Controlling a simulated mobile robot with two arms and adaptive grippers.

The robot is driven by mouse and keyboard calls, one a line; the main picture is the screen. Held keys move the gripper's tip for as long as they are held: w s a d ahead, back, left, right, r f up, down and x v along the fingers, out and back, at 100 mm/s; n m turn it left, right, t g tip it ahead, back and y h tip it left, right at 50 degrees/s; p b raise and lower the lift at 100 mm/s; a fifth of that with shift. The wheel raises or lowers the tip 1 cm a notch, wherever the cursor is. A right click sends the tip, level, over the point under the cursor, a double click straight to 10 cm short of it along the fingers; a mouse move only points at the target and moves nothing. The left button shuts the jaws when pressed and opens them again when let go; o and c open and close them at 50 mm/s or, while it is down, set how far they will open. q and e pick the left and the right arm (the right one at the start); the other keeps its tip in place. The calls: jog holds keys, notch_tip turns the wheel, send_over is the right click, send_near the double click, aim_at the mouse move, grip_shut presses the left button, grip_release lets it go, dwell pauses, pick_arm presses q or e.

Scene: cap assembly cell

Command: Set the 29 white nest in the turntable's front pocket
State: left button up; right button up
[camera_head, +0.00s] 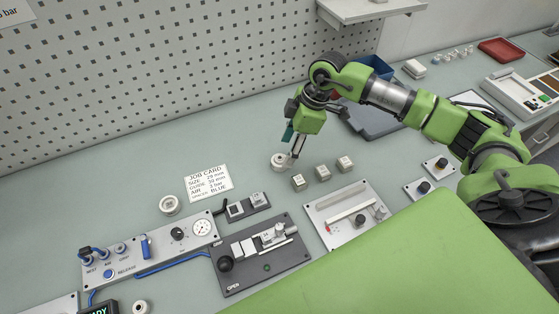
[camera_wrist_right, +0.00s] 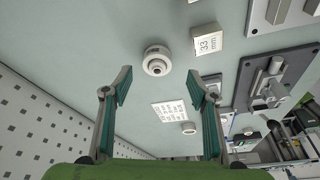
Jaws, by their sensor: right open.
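A white round nest (camera_head: 279,160) with a raised centre sits on the grey-green bench below my right gripper (camera_head: 294,146). It also shows in the right wrist view (camera_wrist_right: 157,61), just beyond the open fingers and apart from them. Its size mark is not readable. My right gripper, also in the wrist view (camera_wrist_right: 160,88), is open and empty. I cannot make out the turntable or its front pocket. My left gripper is not in view.
Small grey blocks with white tops (camera_head: 298,183) stand close right of the nest; one reads 33 mm in the wrist view (camera_wrist_right: 207,42). The job card (camera_head: 208,182) lies to the left. A dark fixture (camera_head: 290,257) and gauge panel (camera_head: 160,252) fill the front.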

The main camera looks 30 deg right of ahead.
aim_at(281, 157)
jog(key=x, duration=0.1)
jog(key=p+x, duration=0.1)
jog(key=x, duration=0.1)
jog(key=p+x, duration=0.1)
jog(key=x, duration=0.1)
jog(key=shift+w+r, duration=0.1)
jog(key=shift+w, duration=0.2)
jog(key=shift+a+f, duration=0.15)
jog(key=shift+f, duration=0.1)
jog(key=c, duration=1.3)
jog(key=shift+o, duration=0.2)
jog(key=shift+r, duration=0.1)
